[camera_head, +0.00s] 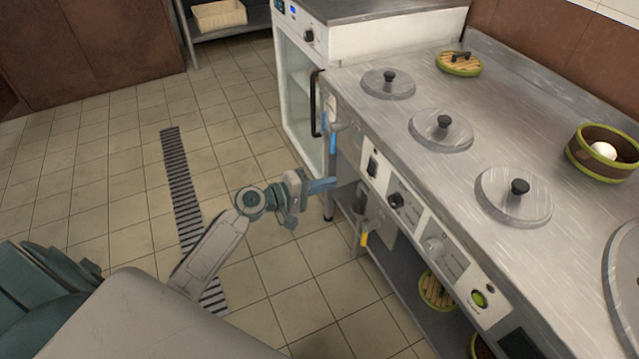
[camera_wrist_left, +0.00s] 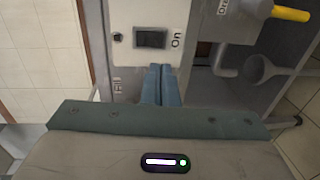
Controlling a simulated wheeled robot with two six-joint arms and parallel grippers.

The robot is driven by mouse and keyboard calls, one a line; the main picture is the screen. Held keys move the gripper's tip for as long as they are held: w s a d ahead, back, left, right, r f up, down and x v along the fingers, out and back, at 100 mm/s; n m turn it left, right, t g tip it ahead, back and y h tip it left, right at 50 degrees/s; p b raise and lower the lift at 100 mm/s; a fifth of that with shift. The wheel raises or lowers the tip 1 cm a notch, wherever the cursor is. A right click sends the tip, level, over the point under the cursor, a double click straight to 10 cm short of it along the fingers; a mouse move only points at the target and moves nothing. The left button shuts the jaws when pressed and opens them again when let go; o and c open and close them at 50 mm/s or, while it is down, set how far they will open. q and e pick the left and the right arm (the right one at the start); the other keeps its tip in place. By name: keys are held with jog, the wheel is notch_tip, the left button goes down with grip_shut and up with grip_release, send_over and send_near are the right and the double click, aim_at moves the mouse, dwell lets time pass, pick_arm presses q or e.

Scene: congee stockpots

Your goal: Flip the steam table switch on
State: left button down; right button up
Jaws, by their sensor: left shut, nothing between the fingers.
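The steam table (camera_head: 455,185) is a steel counter on the right in the head view, with round lidded wells on top. Its switch (camera_head: 373,166) is a dark rocker on a white plate at the left end of the front panel. In the left wrist view the switch (camera_wrist_left: 151,40) shows dark, with the word "On" printed to its right. My left gripper (camera_head: 330,184) is shut and empty, just in front of the panel. In the left wrist view its blue fingertips (camera_wrist_left: 161,72) point at the plate just below the switch; I cannot tell whether they touch it. My right gripper is not in view.
A white glass-door cabinet (camera_head: 299,90) stands at the left. The tiled floor (camera_head: 110,190) is mostly clear.

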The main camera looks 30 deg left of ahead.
aim_at(369, 173)
pick_arm(q)
jog(key=x, duration=0.9)
jog(key=shift+w+d, duration=0.2)
jog(key=shift+w, duration=0.1)
jog(key=shift+w+d+f, duration=0.15)
